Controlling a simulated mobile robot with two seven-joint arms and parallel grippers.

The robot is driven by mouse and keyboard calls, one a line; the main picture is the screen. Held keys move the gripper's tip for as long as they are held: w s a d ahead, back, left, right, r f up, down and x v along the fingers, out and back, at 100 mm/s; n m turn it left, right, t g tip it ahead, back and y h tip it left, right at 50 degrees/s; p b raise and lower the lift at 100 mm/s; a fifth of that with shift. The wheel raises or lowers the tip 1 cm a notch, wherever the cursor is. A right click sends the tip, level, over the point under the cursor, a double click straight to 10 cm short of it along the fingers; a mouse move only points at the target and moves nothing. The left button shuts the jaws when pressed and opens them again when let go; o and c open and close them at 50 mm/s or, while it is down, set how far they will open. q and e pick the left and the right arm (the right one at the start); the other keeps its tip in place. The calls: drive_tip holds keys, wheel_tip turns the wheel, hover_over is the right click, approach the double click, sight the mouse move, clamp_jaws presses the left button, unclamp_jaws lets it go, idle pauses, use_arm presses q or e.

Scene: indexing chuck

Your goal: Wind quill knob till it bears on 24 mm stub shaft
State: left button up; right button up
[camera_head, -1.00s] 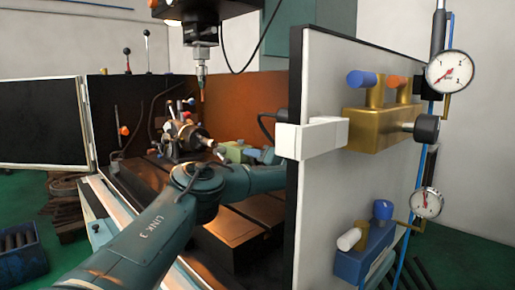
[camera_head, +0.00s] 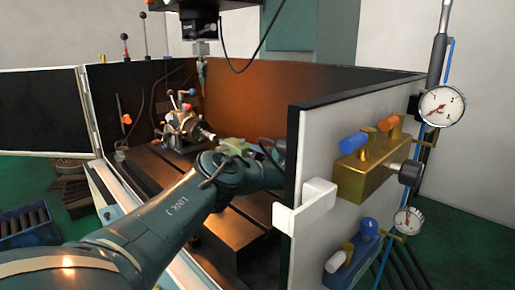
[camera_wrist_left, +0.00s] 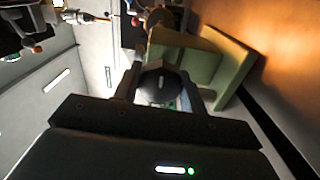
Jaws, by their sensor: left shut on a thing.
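The indexing chuck (camera_head: 180,122) stands on the machine bed, with the pale stub shaft (camera_head: 207,135) pointing right from it. The green tailstock body (camera_head: 235,146) sits to its right, and it also shows in the left wrist view (camera_wrist_left: 208,60). My left gripper (camera_wrist_left: 162,97) is shut on the dark round quill knob (camera_wrist_left: 161,83), with a finger on each side. In the head view my left arm reaches across the bed, and its fingertips are hard to make out. Whether the quill touches the shaft I cannot tell. My right gripper is not in view.
A white door panel (camera_head: 345,190) with a white handle (camera_head: 305,205) stands right of my left arm. It carries brass and blue valve blocks and gauges. A spindle head (camera_head: 200,28) hangs above the bed. A blue crate (camera_head: 28,225) lies on the floor at left.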

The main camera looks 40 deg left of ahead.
use_arm(q)
drive_tip(key=m+p, duration=0.2)
drive_tip(key=m, duration=0.1)
drive_tip(key=shift+d+r+m, duration=0.1)
drive_tip(key=shift+r+m, duration=0.05)
drive_tip(key=shift+m, duration=0.25)
drive_tip(key=m+p, duration=0.1)
drive_tip(key=m, duration=0.1)
drive_tip(key=shift+m+p, duration=0.3)
drive_tip(key=shift+p, duration=0.05)
drive_tip(key=m+p, duration=0.1)
drive_tip(key=m, duration=0.2)
drive_tip(key=shift+m, duration=0.3)
drive_tip(key=m, duration=0.5)
drive_tip(key=shift+w+m+p, duration=0.1)
drive_tip(key=shift+m+p, duration=0.2)
drive_tip(key=shift+p, duration=0.05)
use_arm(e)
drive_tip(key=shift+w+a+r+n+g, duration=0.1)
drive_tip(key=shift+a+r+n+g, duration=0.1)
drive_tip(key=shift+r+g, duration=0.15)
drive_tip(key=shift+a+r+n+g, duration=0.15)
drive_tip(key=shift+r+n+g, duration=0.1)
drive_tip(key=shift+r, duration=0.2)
use_arm(q)
drive_tip(key=shift+f, duration=0.2)
drive_tip(key=o, duration=1)
drive_tip(key=shift+r, duration=0.1)
drive_tip(key=shift+c, duration=0.2)
